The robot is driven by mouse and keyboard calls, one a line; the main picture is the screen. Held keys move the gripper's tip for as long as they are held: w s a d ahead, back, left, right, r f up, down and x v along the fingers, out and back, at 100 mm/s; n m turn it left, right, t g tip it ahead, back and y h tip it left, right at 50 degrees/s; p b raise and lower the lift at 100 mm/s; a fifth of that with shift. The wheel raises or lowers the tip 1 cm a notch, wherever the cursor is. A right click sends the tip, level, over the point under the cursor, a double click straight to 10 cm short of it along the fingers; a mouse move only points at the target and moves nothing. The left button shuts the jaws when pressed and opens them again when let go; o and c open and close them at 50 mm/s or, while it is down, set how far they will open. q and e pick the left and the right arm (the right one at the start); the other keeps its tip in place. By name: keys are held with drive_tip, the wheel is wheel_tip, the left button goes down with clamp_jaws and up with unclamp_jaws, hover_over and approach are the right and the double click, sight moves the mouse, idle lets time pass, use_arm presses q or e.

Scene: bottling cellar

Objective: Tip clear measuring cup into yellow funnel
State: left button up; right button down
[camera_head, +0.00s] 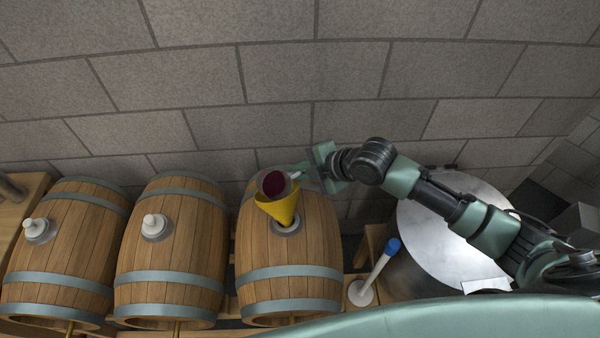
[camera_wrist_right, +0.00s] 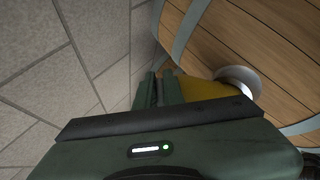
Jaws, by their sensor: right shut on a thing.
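The clear measuring cup (camera_head: 273,184) holds dark red liquid and is just above the mouth of the yellow funnel (camera_head: 281,208), overlapping its rim in the head view. I cannot tell how far the cup is tilted, or whether it touches the funnel. The funnel stands in the bung hole of the rightmost barrel (camera_head: 290,258); it also shows in the right wrist view (camera_wrist_right: 208,90). My right gripper (camera_head: 302,169) is shut on the cup's handle, to the right of the cup. In the wrist view the cup is hidden. My left gripper is not in view.
Two more barrels stand to the left, with white bungs (camera_head: 38,230) (camera_head: 155,225) on top. A blue-tipped white rod on a round base (camera_head: 361,293) stands right of the funnel's barrel. A large steel vat (camera_head: 420,245) is beyond it. A block wall (camera_head: 280,75) closes the back.

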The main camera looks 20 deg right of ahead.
drive_tip(key=r+n+t+y+b, duration=0.1)
drive_tip(key=t+b, duration=0.2)
drive_tip(key=b, duration=0.4)
drive_tip(key=s+r+n+t+y+b, duration=0.1)
drive_tip(key=t+y+b, duration=0.1)
drive_tip(key=b, duration=0.5)
drive_tip(key=r+n+t+y+b, duration=0.1)
drive_tip(key=r+t+b, duration=0.1)
drive_tip(key=t+b, duration=0.2)
drive_tip(key=shift+s+d+y+b, duration=0.3)
drive_tip(key=shift+s+b, duration=0.1)
drive_tip(key=shift+b, duration=1.25)
idle(2.7)
drive_tip(key=shift+r, duration=0.15)
idle(1.4)
